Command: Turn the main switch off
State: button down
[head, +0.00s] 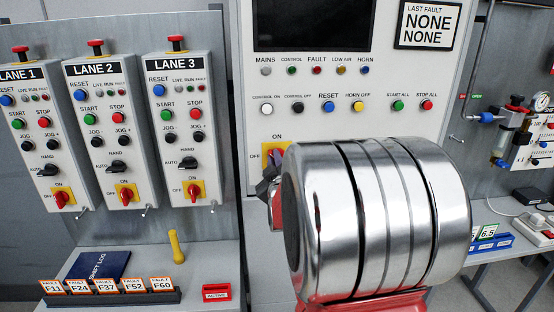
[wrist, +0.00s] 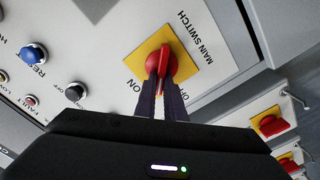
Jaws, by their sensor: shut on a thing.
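The main switch is a red rotary handle (wrist: 165,62) on a yellow plate (wrist: 197,62), with ON and OFF labels beside it. In the wrist view the handle looks slanted between the two labels; I cannot tell its exact angle. My gripper (wrist: 163,88) has its two dark fingers closed on the handle's near end. In the head view the yellow plate (head: 267,150) shows only in part, under an ON label. My silver wrist hides the rest of it, and my gripper (head: 268,185) reaches in from the right.
Three lane boxes, LANE 1 (head: 22,130), LANE 2 (head: 100,130) and LANE 3 (head: 178,130), stand left, each with its own red switch. Buttons such as blue RESET (head: 329,106) sit above the main switch. A shelf below holds fault cards (head: 107,287) and a yellow tool (head: 177,246).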

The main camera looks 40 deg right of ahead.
jog(key=shift+w+a+f+n, duration=0.1)
jog(key=shift+f+n, duration=0.15)
jog(key=shift+n, duration=1.3)
jog(key=shift+w+a+f+n, duration=0.15)
jog(key=shift+f+n, duration=0.15)
jog(key=shift+n, duration=1.2)
jog(key=shift+s+a+f+n, duration=0.1)
jog(key=shift+f+n, duration=0.15)
jog(key=shift+n, duration=1.3)
jog(key=shift+f, duration=0.1)
jog(key=c, duration=1.8)
grip_release()
jog(key=shift+c, duration=0.2)
